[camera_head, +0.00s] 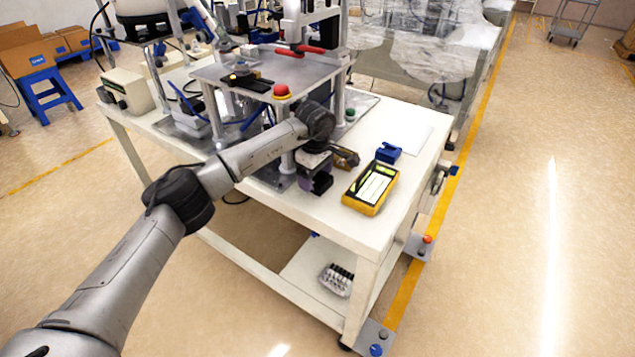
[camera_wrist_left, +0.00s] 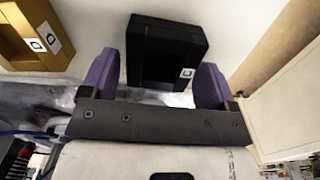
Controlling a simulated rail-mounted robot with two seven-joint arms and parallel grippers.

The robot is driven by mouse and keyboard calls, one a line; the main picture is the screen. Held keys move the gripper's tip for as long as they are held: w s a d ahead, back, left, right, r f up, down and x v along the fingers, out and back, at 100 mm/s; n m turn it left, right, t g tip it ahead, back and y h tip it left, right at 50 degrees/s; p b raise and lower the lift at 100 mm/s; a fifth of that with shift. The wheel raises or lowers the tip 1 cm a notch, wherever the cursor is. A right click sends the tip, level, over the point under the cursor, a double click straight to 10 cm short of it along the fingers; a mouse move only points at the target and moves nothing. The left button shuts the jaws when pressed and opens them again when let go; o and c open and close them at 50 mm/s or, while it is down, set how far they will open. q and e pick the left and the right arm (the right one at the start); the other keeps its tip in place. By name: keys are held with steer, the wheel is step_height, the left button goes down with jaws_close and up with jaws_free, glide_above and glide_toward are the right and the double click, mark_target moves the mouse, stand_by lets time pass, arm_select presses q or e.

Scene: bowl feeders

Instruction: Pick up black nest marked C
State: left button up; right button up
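A black block-shaped nest (camera_wrist_left: 160,45) with a small white label shows in the left wrist view; the letter on it is too small to read surely. My left gripper (camera_wrist_left: 155,80) has its two purple fingers apart, one toward each side of the nest. I cannot tell whether they touch it; a clear gap shows at the left finger. In the head view my left gripper (camera_head: 318,180) is low at the table's front edge, and its wrist hides most of that spot. My right gripper is out of view.
A golden-brown nest (camera_wrist_left: 35,35) with a white label lies left of the black one. A raised metal platform (camera_head: 265,70) with a red button stands behind.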

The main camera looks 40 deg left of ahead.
arm_select(q)
steer(key=c, duration=0.7)
steer(key=shift+c, duration=0.5)
steer(key=shift+r, duration=0.15)
